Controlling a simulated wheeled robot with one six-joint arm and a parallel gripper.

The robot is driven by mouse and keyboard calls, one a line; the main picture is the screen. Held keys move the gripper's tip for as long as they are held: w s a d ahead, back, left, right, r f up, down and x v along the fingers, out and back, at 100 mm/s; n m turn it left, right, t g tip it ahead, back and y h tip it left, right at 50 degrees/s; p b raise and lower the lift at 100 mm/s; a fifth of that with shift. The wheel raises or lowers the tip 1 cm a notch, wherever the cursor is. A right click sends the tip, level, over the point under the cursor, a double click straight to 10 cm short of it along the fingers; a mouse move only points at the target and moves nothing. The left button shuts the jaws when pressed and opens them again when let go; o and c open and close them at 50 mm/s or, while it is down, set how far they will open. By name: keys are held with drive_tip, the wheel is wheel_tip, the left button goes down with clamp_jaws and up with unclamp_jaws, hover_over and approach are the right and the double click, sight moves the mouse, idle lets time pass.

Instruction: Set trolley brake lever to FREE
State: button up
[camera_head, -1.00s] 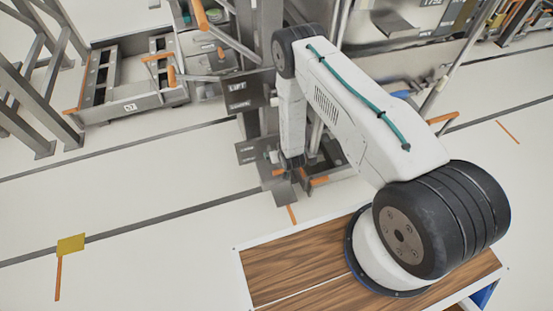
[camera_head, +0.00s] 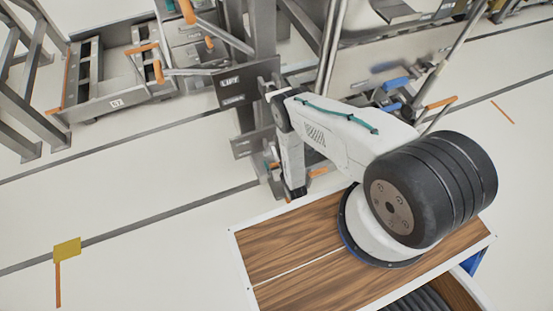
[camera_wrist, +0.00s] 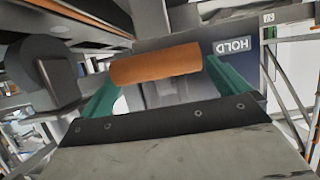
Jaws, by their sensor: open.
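In the wrist view an orange handle (camera_wrist: 155,64) lies crosswise just beyond and partly between the two green fingers of my gripper (camera_wrist: 163,85). The fingers are apart, one at the left and one at the right of the handle, and I cannot tell whether either touches it. In the head view my wrist points down beside the steel column, and my fingertips are hidden. An orange part (camera_head: 318,172) shows just right of my wrist.
A dark LIFT plate (camera_head: 230,84) is on the column left of my arm. A steel frame with orange levers (camera_head: 158,70) stands at the upper left. A blue handle (camera_head: 395,82) is to the right.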

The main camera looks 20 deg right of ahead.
drive_tip(key=shift+x, duration=0.8)
